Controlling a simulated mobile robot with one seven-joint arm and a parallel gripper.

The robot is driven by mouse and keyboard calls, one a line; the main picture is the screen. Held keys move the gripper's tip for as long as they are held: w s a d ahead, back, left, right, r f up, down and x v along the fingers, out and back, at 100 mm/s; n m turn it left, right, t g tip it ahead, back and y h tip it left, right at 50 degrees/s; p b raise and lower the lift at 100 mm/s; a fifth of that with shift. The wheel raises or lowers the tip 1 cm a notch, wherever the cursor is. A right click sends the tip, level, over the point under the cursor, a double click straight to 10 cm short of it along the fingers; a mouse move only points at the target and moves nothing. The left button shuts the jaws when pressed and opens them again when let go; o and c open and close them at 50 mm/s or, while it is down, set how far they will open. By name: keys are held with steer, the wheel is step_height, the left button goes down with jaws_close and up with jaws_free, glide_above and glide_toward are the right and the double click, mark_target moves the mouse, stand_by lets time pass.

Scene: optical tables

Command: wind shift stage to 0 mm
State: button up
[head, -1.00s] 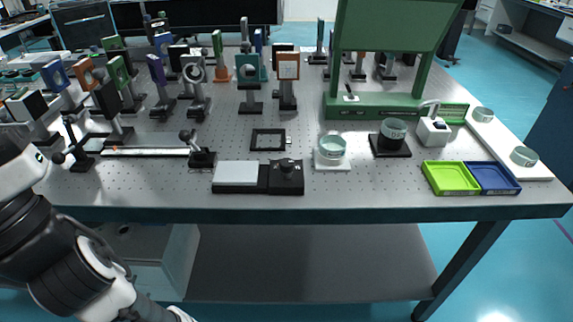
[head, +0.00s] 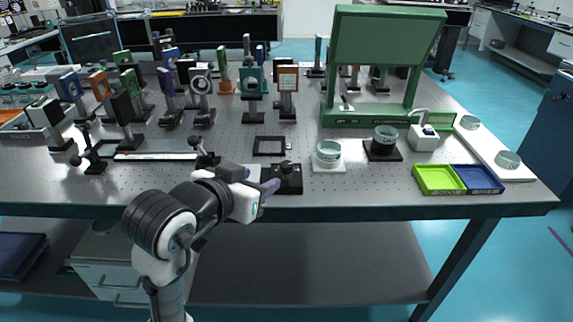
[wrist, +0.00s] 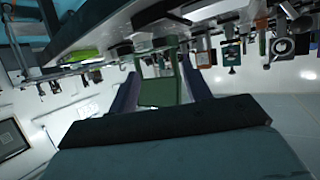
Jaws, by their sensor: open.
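No label marks the shift stage, so I cannot tell for certain which device it is. A low black unit (head: 287,180) with a round knob on top and a pale plate beside it sits at the table's front edge. A flat black square frame (head: 256,146) with a small knob at its right lies behind it. My gripper (head: 262,179) is open and empty at the front edge, its purple fingers just left of the knobbed unit and covering part of the pale plate. The fingers also show in the wrist view (wrist: 160,66), with nothing between them. No scale reading is legible.
A long rail (head: 155,156) lies to the left, with dark posts at its ends. Glass dishes (head: 328,152), a green tray (head: 438,179) and a blue tray (head: 478,179) stand to the right. A green frame (head: 388,40) and several optic mounts rise behind.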

mark_target(285, 167)
steer(key=p+x, duration=0.5)
steer(key=x, duration=0.8)
steer(key=shift+w+d, duration=0.1)
steer(key=shift+w, duration=0.1)
steer(key=shift+r, duration=0.1)
steer(key=c, duration=1)
steer(key=shift+n+t, duration=0.3)
